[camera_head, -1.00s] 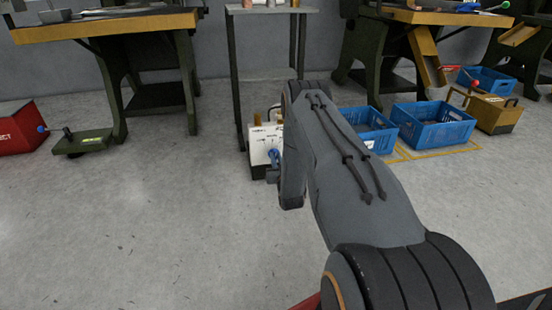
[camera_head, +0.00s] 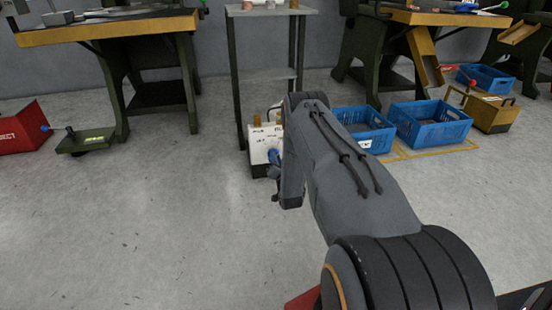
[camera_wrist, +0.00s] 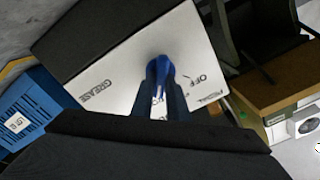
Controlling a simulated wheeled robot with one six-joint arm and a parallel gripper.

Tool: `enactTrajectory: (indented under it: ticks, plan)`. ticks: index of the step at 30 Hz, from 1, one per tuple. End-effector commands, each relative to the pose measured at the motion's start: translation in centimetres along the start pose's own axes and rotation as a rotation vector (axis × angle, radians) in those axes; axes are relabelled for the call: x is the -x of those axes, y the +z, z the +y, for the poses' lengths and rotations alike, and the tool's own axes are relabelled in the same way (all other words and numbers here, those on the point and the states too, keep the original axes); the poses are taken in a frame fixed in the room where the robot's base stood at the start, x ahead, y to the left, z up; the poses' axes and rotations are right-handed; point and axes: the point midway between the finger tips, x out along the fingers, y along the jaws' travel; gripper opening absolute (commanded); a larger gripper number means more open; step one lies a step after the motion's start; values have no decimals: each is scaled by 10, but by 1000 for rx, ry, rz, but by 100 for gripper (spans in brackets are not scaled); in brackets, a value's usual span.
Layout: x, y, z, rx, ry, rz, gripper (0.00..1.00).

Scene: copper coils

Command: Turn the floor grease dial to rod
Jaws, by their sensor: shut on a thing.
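The grease dial is a blue knob (camera_wrist: 160,69) on a white panel (camera_wrist: 120,82) in the wrist view. The panel looks tilted there, with the word GREASE to the left, OFF to the right of the knob and other partly hidden lettering. My gripper (camera_wrist: 163,94) is shut on the blue knob, its dark fingers covering the lower part. I cannot tell which label the knob points at.
A tall grey stand (camera_head: 265,74) is behind the box. Blue crates (camera_head: 432,125) and a tan box (camera_head: 490,111) are on the floor to the right. A green pedal (camera_head: 86,141) and a red box (camera_head: 20,130) are at left. The floor in front is clear.

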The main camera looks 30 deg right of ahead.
Motion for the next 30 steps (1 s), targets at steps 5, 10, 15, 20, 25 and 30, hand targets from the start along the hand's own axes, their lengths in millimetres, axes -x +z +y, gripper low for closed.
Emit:
enactTrajectory:
  ticks: [5,10,15,20,25,30]
  plan:
    - [1,1,1,-12,1,-1,0]
    - [1,1,1,-12,1,-1,0]
    - [1,1,1,-11,1,-1,24]
    - [0,0,1,-11,1,0,33]
    - [1,0,0,-11,1,0,33]
    - [14,-1,0,-11,1,-1,33]
